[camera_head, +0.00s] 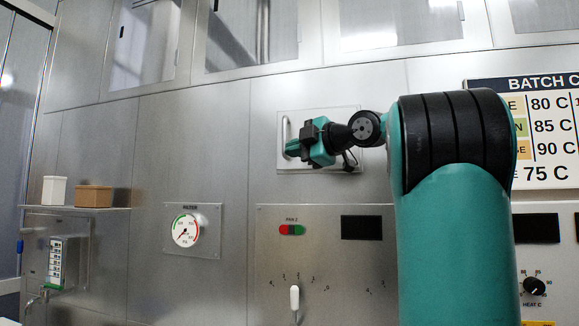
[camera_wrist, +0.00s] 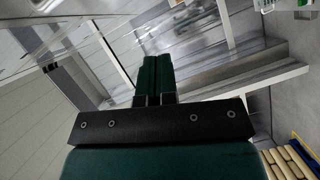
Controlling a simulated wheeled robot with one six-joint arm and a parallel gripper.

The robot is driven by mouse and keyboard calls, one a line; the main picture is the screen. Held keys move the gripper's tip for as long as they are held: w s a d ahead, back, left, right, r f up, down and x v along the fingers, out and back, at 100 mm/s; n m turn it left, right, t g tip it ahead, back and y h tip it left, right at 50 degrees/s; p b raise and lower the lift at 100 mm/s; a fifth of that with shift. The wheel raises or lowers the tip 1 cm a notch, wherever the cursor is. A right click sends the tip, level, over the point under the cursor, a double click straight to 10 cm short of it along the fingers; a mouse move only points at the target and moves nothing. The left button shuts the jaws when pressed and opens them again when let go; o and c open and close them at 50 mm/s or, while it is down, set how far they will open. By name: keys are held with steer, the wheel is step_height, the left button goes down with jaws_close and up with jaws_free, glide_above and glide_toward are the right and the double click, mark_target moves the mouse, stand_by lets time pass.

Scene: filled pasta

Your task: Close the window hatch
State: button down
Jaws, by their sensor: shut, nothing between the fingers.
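A square pale metal panel with a vertical white handle at its left side, which looks like the window hatch (camera_head: 318,113), is on the steel wall in the head view. My gripper (camera_head: 291,148) is in front of it, fingers pointing left, near the lower part of the handle (camera_head: 286,128). I cannot tell whether it touches the panel or how far the panel stands open, since the gripper and wrist cover its middle. In the wrist view my gripper (camera_wrist: 157,60) has its two green fingers together, with nothing between them.
Below the panel is a control box (camera_head: 324,265) with buttons and a white lever. A round gauge (camera_head: 186,230) is to the left. A small shelf (camera_head: 75,208) with two boxes is farther left. Glass-fronted cabinets (camera_head: 250,35) run above. A batch sign (camera_head: 545,120) hangs at the right.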

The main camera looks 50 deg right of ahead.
steer(key=s+d+r+n+h, duration=0.2)
steer(key=s+d, duration=0.2)
steer(key=s, duration=0.1)
steer(key=w+d+p, duration=0.3)
steer(key=w+p, duration=0.1)
steer(key=w, duration=0.8)
steer(key=shift+w+d+t, duration=0.3)
steer(key=shift+w+t, duration=0.05)
steer(key=shift+t, duration=0.05)
steer(key=shift+r, duration=0.1)
